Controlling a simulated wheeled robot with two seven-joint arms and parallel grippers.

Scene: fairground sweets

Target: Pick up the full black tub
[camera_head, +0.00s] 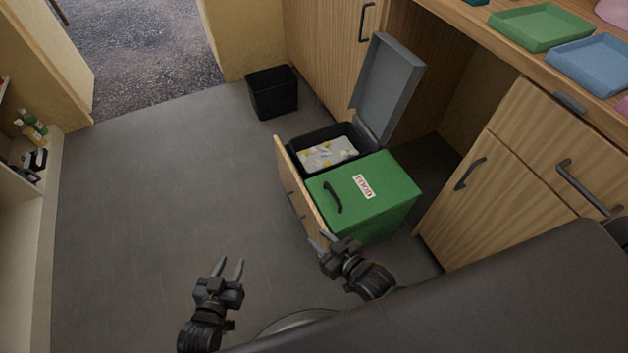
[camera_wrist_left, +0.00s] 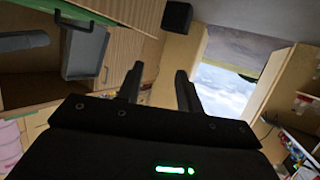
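A black tub (camera_head: 301,139) stands in the pulled-out drawer, behind the green food bin (camera_head: 376,193). Its grey lid (camera_head: 388,88) is raised, and white and yellow contents (camera_head: 328,153) fill it near the rim. My left gripper (camera_head: 231,264) is open and empty over the floor, left of and in front of the drawer. Its two fingers also show apart in the left wrist view (camera_wrist_left: 158,85). My right gripper (camera_head: 322,241) is near the front corner of the drawer with two fingers apart, and nothing shows between them.
Another black bin (camera_head: 272,92) stands on the floor by the cabinet wall. The wooden drawer front (camera_head: 301,192) stands between the open floor (camera_head: 150,200) and the tubs. Green (camera_head: 541,26) and blue (camera_head: 594,63) trays lie on the counter. A shelf (camera_head: 30,200) lines the left.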

